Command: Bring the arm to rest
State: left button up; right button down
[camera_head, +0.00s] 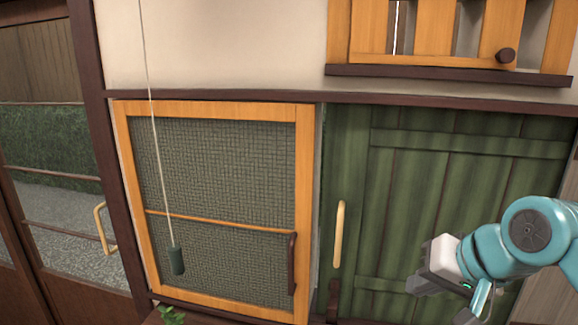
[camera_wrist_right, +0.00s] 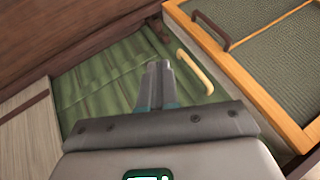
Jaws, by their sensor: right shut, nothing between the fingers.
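My right gripper (camera_head: 416,288) is at the lower right of the head view, in front of the green plank door, and the teal arm comes in from the right edge. In the right wrist view its two fingers (camera_wrist_right: 158,82) are together and hold nothing. They point toward the green door, with the door's pale wooden handle (camera_wrist_right: 195,72) beside them, apart from the fingers. My left gripper does not show in either view.
The green door (camera_head: 400,190) has a pale handle (camera_head: 339,235). Left of it is an orange-framed mesh door (camera_head: 305,150) with a dark handle (camera_head: 292,264). A cord with a dark green weight (camera_head: 177,261) hangs before it. A slatted orange window (camera_head: 430,62) is above.

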jog(key=w+a+f+g, duration=0.15)
jog(key=w+f, duration=0.35)
jog(key=f, duration=0.6)
jog(key=s+a+f+n+g, duration=0.1)
jog(key=s+a+f, duration=0.1)
jog(key=f, duration=1)
jog(key=s+a+f+g, duration=0.1)
jog(key=s+a+f, duration=0.1)
jog(key=f, duration=0.9)
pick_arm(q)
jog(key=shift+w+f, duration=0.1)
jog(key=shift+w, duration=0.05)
pick_arm(e)
jog(key=s+a+f+g, duration=0.2)
jog(key=s+f+g, duration=0.1)
jog(key=s+f, duration=1.3)
jog(key=s, duration=0.3)
jog(key=shift+a+f+n+y, duration=0.3)
jog(key=shift+a+f, duration=0.05)
jog(key=shift+f, duration=0.05)
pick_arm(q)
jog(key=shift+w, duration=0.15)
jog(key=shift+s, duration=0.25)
